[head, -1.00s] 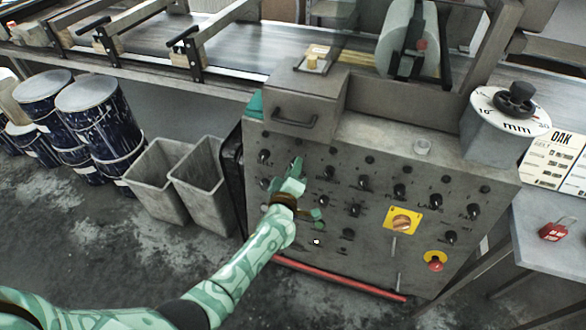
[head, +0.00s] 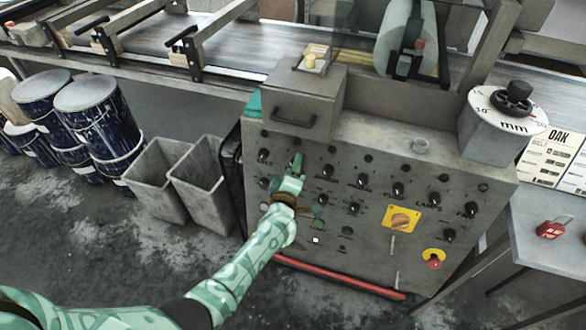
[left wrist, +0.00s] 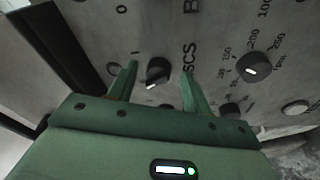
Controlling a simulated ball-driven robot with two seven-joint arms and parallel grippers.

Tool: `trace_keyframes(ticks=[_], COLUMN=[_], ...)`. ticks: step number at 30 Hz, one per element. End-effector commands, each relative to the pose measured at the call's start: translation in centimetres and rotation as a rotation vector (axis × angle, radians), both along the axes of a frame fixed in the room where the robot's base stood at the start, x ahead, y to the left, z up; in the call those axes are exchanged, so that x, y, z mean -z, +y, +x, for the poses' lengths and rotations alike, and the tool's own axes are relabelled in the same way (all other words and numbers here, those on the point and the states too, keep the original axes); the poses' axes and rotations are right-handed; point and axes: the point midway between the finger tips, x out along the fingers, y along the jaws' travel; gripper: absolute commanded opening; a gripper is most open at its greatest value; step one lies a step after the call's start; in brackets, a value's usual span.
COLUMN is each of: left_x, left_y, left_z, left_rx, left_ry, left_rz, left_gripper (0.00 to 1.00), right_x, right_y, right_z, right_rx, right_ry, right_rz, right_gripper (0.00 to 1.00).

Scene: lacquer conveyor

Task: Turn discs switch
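The discs switch (left wrist: 158,72) is a black rotary knob with a white mark, seen in the left wrist view beside lettering that reads "SCS", partly cut off. The marks 0 and 1 stand above and left of it. Its white mark faces down and left. My left gripper (left wrist: 159,68) is open, with one green finger on each side of the knob; I cannot tell whether they touch it. In the head view my left gripper (head: 297,163) is at the upper left of the grey control panel (head: 385,165) and hides the knob. My right gripper is not in view.
Other black knobs crowd the panel, one with an rpm scale (left wrist: 254,67) close to the right finger. A yellow-plated rotary switch (head: 401,220) and a red stop button (head: 434,264) sit lower right. Two grey bins (head: 200,182) stand left of the panel.

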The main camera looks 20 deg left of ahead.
Motion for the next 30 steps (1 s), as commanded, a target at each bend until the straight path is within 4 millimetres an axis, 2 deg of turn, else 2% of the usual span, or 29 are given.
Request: trace_keyframes(ticks=[7, 11, 14, 18, 24, 30], left_x=[-0.1, -0.4, -0.8, -1.0, -1.1, -1.1], left_y=[0.0, -0.2, -0.4, -0.8, -1.3, -1.7], left_z=[-0.2, -1.6, -3.9, -7.8, -12.8, -15.6], left_rx=[0.0, -0.001, 0.001, -0.001, 0.0, 0.0], left_ry=[-0.002, -0.001, -0.002, 0.0, -0.001, -0.001], left_rz=[0.001, 0.001, 0.0, 0.0, 0.001, 0.001], left_gripper=[0.49, 0.49, 0.49, 0.49, 0.49, 0.49], right_x=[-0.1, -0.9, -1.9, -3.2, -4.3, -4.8], right_y=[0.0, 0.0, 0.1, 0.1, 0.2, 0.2], right_z=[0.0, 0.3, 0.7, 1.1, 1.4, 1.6], right_rx=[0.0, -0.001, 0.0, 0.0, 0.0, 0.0], right_ry=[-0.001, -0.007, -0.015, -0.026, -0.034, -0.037], right_rz=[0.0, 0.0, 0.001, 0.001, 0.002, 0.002], right_gripper=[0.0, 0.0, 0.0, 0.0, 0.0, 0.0])
